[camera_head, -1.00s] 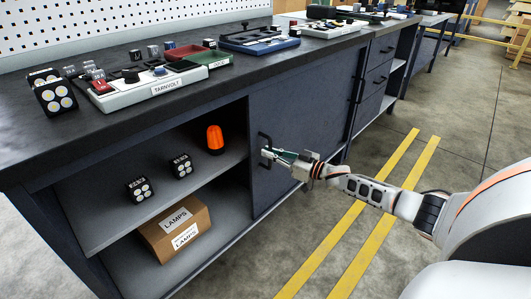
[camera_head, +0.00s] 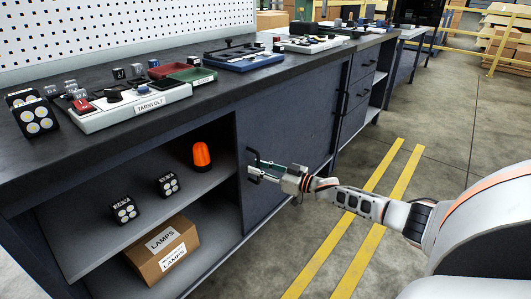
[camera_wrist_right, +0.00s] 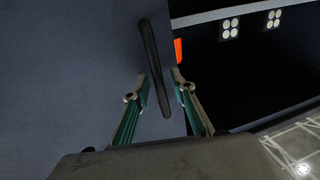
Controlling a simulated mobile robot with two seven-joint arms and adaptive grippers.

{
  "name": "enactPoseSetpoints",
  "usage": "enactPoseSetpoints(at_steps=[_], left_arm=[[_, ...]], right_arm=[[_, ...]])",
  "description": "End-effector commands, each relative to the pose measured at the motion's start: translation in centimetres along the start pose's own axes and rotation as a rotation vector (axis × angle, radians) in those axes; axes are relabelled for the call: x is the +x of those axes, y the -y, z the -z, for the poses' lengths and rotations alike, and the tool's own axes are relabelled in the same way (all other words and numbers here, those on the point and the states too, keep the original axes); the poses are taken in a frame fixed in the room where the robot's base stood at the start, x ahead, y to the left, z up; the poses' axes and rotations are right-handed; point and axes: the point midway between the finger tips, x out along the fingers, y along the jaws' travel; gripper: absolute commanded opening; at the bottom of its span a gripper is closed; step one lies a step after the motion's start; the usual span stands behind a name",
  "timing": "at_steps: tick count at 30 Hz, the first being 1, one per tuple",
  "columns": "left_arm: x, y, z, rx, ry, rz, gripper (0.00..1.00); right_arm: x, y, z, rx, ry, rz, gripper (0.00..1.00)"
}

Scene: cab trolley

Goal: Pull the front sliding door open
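The dark blue-grey front sliding door (camera_head: 290,130) covers the right part of the low cabinet, and the left part stands open. Its black bar handle (camera_head: 249,155) sits near the door's left edge. My right gripper (camera_head: 253,174) is at the lower part of this handle. In the right wrist view the handle (camera_wrist_right: 154,58) passes between the two fingers of the right gripper (camera_wrist_right: 161,83). The fingers are apart, with a gap showing on each side of the bar, so the gripper is open around it. My left gripper is not in view.
The open bay holds an orange beacon (camera_head: 202,156), two small lamps (camera_head: 168,185) and a LAMPS carton (camera_head: 158,252). The worktop (camera_head: 95,150) carries several trays and switches. Drawers (camera_head: 357,95) stand right of the door. The floor (camera_head: 440,150) is clear with yellow stripes.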

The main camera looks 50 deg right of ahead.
Motion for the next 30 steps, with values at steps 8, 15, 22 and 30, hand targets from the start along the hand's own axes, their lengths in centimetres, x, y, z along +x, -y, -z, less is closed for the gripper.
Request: enactPoseSetpoints(at_steps=[8, 15, 22, 30], left_arm=[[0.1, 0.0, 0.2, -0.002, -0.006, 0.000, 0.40], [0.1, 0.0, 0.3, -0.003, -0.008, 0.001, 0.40], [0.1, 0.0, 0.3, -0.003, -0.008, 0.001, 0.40], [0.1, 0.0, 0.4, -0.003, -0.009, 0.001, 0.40]], right_arm=[[-3.0, 0.0, -0.2, -0.002, 0.005, 0.001, 0.25], [-6.8, 0.0, -0.2, -0.001, 0.004, 0.000, 0.25], [-10.0, 0.0, -0.1, 0.000, 0.004, 0.000, 0.25], [-11.8, 0.0, 0.0, -0.001, 0.001, 0.000, 0.25]])
